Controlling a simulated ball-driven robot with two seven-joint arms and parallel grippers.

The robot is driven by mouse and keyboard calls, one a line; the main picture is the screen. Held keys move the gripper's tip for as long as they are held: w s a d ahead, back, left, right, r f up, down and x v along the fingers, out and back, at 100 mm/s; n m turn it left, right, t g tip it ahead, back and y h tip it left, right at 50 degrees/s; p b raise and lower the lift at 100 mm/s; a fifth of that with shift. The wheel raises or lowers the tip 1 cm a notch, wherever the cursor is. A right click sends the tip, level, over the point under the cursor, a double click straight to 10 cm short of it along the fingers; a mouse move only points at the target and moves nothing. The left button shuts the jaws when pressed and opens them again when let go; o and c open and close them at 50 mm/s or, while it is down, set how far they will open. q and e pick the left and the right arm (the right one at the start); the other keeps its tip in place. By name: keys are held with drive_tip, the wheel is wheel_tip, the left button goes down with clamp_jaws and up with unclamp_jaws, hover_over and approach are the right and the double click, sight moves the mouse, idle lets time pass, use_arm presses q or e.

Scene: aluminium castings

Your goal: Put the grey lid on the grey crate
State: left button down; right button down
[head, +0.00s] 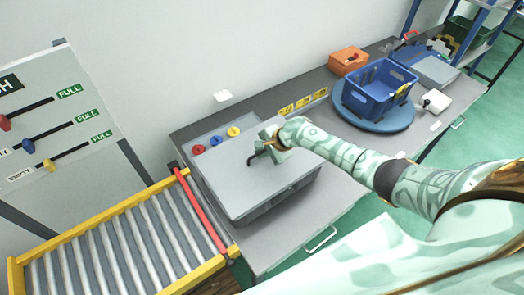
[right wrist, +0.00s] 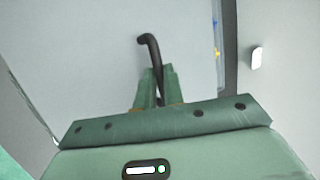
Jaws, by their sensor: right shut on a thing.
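The grey lid (head: 228,182) is a flat pale panel with a dark bent handle (head: 253,159). My right gripper (head: 265,150) is shut on the handle, which stands between its fingers in the right wrist view (right wrist: 159,92). The lid also fills most of the right wrist view (right wrist: 90,55). The grey crate (head: 285,203) is under the lid on the table; only its front side shows and its inside is hidden. The lid lies over the crate top, roughly level; I cannot tell whether it touches the rim all round. My left gripper is not in view.
Red, blue and yellow buttons (head: 215,140) sit behind the lid. A roller conveyor (head: 120,245) with a red bar adjoins the table's left end. A blue crate (head: 380,88) stands on a round blue turntable to the right, near an orange box (head: 348,61). Some tabletop (head: 335,185) is clear.

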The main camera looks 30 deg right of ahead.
drive_tip(key=shift+f, duration=0.15)
drive_tip(key=c, duration=1.4)
unclamp_jaws()
drive_tip(key=shift+c, duration=0.2)
drive_tip(key=shift+s+d+r, duration=0.1)
drive_tip(key=shift+s+r, duration=0.05)
drive_tip(key=shift+r, duration=0.2)
drive_tip(key=p+v, duration=0.4)
drive_tip(key=v, duration=1.1)
drive_tip(key=shift+s+r, duration=0.2)
